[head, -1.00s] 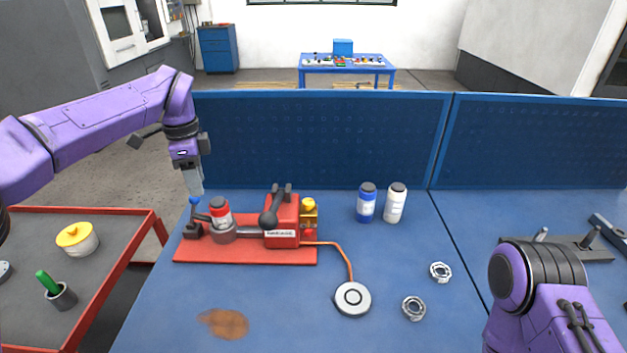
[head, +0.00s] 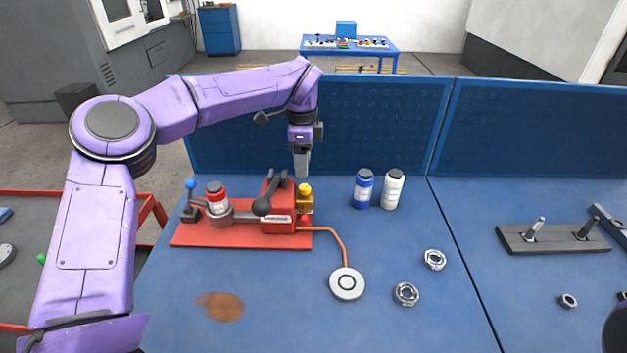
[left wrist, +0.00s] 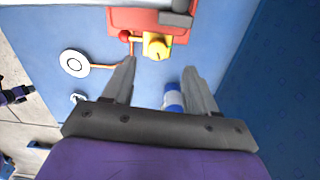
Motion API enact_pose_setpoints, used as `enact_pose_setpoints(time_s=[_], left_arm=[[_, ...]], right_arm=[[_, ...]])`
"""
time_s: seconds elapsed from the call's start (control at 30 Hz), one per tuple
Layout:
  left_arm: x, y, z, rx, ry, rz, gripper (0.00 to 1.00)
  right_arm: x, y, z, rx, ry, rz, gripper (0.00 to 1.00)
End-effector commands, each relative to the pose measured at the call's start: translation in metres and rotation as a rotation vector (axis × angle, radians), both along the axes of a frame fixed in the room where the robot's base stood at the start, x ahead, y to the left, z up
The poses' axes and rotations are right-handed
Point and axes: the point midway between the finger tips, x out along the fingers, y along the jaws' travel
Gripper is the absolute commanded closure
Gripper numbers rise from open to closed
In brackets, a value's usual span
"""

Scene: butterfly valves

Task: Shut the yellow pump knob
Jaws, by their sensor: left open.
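The yellow pump knob (head: 304,190) sits on the right end of the red pump (head: 278,212), on a yellow block. It also shows in the left wrist view (left wrist: 156,46), ahead of and between the fingertips. My left gripper (head: 302,172) points down just above the knob, apart from it. In the left wrist view its fingers (left wrist: 160,66) are spread with nothing between them at the tips. My right gripper is out of view; only a bit of my right arm shows at the lower right edge.
A blue bottle (head: 362,189) and a white bottle (head: 393,189) stand right of the pump. An orange hose runs to a round white disc (head: 347,283). Metal rings lie nearby. A blue panel (head: 380,125) rises behind. The table's front middle is clear besides a brown stain (head: 222,306).

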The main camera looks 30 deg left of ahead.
Motion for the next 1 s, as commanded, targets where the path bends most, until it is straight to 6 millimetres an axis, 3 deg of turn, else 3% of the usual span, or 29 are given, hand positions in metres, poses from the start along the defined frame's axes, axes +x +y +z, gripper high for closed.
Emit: enact_pose_setpoints(time_s=[0.3,0.63,0.67,0.8,0.83,1.0], left_arm=[[0.001,-0.003,-0.059,-0.001,0.002,-0.005,0.42],[0.001,-0.003,-0.069,-0.001,0.000,-0.004,0.42],[0.001,-0.003,-0.069,-0.001,0.000,-0.004,0.46],[0.001,-0.003,-0.068,-0.001,0.000,-0.005,0.91],[0.001,-0.003,-0.068,-0.001,0.000,-0.005,0.99],[0.001,-0.003,-0.070,-0.001,0.000,-0.035,0.98]], right_arm=[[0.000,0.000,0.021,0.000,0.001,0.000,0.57],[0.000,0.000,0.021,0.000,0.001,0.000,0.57],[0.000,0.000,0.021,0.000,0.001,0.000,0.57],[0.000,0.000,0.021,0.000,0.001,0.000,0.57],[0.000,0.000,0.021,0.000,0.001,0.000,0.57],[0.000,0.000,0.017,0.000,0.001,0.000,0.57]])
